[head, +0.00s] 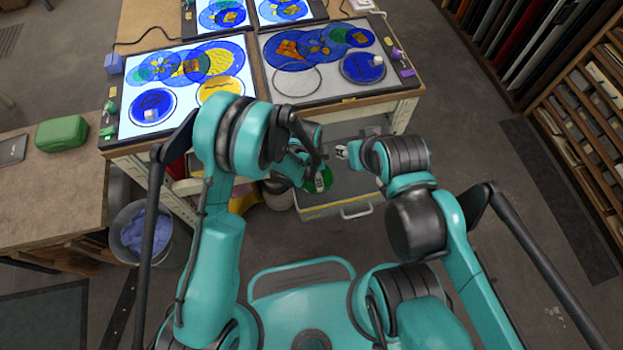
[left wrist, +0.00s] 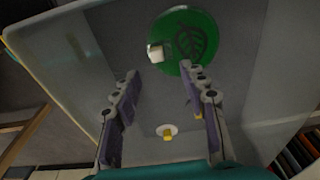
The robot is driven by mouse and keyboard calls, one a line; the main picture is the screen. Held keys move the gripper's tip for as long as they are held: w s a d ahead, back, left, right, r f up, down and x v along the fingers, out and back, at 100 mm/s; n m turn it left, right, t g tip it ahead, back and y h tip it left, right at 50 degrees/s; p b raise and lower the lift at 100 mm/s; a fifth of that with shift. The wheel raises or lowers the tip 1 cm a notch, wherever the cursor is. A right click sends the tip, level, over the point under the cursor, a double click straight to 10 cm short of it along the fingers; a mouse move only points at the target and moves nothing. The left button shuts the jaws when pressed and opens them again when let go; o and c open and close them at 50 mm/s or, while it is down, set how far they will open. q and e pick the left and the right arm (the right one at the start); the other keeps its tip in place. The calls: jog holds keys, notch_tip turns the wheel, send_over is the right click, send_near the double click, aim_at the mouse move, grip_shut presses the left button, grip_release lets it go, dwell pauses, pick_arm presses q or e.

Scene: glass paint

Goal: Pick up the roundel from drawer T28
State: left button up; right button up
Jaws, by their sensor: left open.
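The green roundel (left wrist: 182,28) lies flat in the open grey drawer (left wrist: 60,40), near the top of the left wrist view. It has a dark leaf pattern and a small whitish block (left wrist: 156,52) at its edge. In the head view the roundel (head: 329,181) shows in the drawer (head: 355,190), partly covered by my left gripper (head: 318,180). My left gripper (left wrist: 158,76) is open over the drawer, its fingers apart with nothing between the tips. My right gripper (head: 347,151) is above the drawer's far part, small in view. No drawer label is readable.
A light table (head: 130,128) and a grey worktop (head: 330,95) with blue discs stand beyond the drawer. A bin (head: 128,255) and a wooden bench (head: 60,200) with a green case (head: 62,133) are at left. Racks (head: 590,110) stand at right. A small yellow-and-white piece (left wrist: 167,132) shows below the fingers.

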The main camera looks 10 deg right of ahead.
pick_arm(q)
jog(key=f, duration=0.1)
jog(key=f+b, duration=0.1)
jog(key=f, duration=0.1)
jog(key=shift+s+d, duration=0.1)
jog(key=shift+d, duration=0.1)
jog(key=f+b, duration=0.1)
jog(key=f, duration=0.2)
jog(key=f+b, duration=0.1)
jog(key=f, duration=0.1)
jog(key=shift+s+d+f+b, duration=0.1)
jog(key=shift+d+f+b, duration=0.1)
jog(key=shift+d+b, duration=0.15)
jog(key=shift+r, duration=0.1)
jog(key=shift+c, duration=0.4)
grip_shut()
